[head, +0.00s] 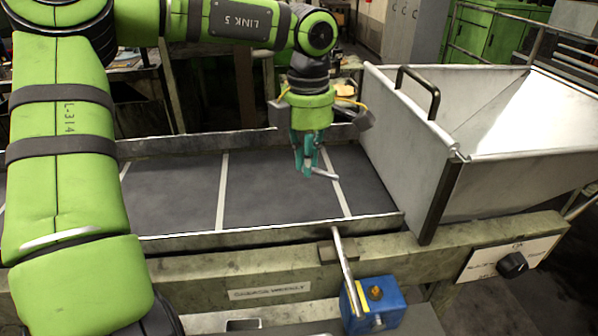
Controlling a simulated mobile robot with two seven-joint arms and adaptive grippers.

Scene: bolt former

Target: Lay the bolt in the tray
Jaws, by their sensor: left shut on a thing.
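My left gripper (308,170) points down above the dark floor of a long, shallow metal-walled tray (275,196). It is shut on a small pale bolt (327,174), whose visible end sticks out to the right of the fingertips. The rest of the bolt is hidden by the fingers. The bolt looks low over the tray floor, close to a white cross line; I cannot tell whether it touches the floor. My right gripper is not in view.
A large pale metal hopper (405,140) with a dark handle (420,85) stands at the tray's right end. In front are a metal rod (345,268), a blue block (378,300) and a panel with a black knob (512,265). The tray floor left of my gripper is clear.

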